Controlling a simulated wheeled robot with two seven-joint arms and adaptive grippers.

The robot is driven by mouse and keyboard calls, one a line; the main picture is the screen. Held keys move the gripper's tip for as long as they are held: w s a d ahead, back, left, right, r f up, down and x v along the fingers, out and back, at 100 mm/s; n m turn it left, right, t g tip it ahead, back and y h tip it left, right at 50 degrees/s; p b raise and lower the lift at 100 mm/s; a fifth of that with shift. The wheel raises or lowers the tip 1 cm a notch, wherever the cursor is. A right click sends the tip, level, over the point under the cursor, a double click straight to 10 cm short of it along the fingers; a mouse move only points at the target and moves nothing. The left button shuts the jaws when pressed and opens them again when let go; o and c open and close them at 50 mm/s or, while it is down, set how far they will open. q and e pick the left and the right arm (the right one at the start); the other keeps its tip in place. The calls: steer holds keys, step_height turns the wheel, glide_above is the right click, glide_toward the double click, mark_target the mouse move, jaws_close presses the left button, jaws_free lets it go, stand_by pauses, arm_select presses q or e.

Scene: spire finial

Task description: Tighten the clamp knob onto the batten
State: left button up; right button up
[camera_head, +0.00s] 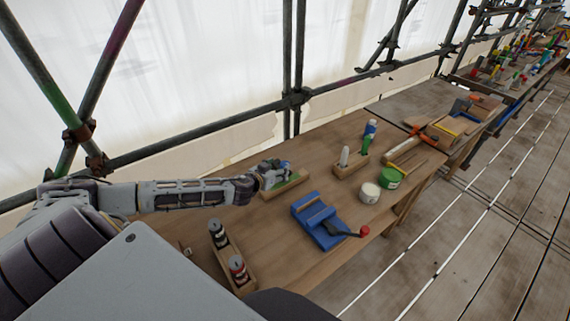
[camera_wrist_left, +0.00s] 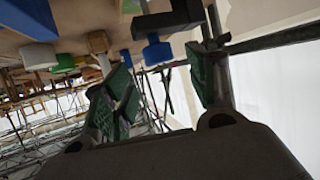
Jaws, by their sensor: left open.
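The batten (camera_head: 291,184) is a light wooden strip on the workbench, with a green patch along its top. A grey clamp (camera_head: 276,167) sits at its left end, partly hidden by my left gripper (camera_head: 260,182). In the left wrist view, a blue knob (camera_wrist_left: 157,52) hangs below the grey clamp body. My left gripper (camera_wrist_left: 160,68) is open there, its two green-padded fingers on either side of the knob in the picture. I see no finger contact, and cannot tell how deep the knob sits between them. My right gripper is not in view.
A wooden holder (camera_head: 232,262) with cans is nearer. Scaffold tubes (camera_head: 290,100) run behind the workbench (camera_head: 285,222).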

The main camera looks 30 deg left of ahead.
mark_target(284, 164)
arm_select(q)
steer(key=shift+p+x, duration=0.6)
steer(key=shift+x, duration=2.75)
steer(key=shift+d, duration=0.15)
steer(key=shift+c, duration=0.5)
steer(key=c, duration=1)
